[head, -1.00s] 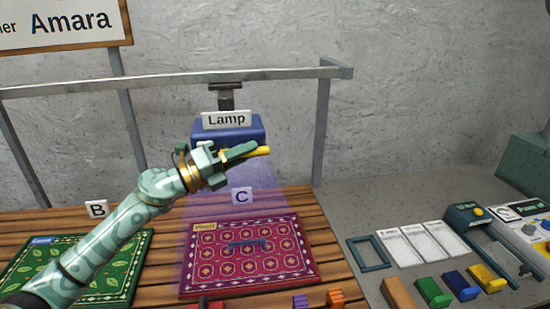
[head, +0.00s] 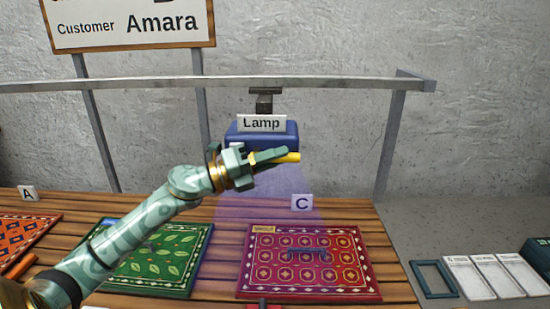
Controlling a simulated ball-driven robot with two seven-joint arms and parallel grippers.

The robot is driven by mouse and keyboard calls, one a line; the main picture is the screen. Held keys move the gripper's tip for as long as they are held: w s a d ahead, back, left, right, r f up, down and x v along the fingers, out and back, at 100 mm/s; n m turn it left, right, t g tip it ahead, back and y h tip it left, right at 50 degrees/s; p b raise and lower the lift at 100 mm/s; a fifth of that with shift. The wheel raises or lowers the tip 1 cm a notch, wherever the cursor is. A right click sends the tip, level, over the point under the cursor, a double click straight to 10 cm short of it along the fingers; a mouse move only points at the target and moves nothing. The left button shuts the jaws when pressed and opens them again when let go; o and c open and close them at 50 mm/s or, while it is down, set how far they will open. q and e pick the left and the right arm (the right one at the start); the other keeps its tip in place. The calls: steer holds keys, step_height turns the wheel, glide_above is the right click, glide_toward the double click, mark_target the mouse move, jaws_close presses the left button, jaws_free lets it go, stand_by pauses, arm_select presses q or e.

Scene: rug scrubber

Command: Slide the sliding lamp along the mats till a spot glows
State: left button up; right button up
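The blue sliding lamp (head: 261,134), labelled "Lamp", hangs from the rail and throws a faint violet beam downward. My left gripper (head: 274,157) is at the lamp's front, shut on its yellow handle (head: 291,157). The red patterned mat (head: 258,272) lies by sign C, right of the lamp, with a dark bluish mark (head: 305,252) across its middle. The beam falls on its left part and the gap beside it. The green leaf mat (head: 190,262) lies to the left, partly hidden by my arm. An orange mat (head: 20,238) lies by sign A. My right gripper is out of view.
The metal rail (head: 340,85) runs across above the wooden slatted table (head: 225,255) and ends at a post on the right. White cards (head: 497,276) and a teal frame (head: 434,279) lie on the grey counter at right. A customer board (head: 130,25) stands behind.

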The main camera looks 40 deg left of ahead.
arm_select(q)
steer(key=o, duration=0.3)
steer(key=b+v, duration=0.2)
steer(key=v, duration=1.4)
steer(key=shift+s, duration=0.1)
steer(key=shift+f, duration=0.1)
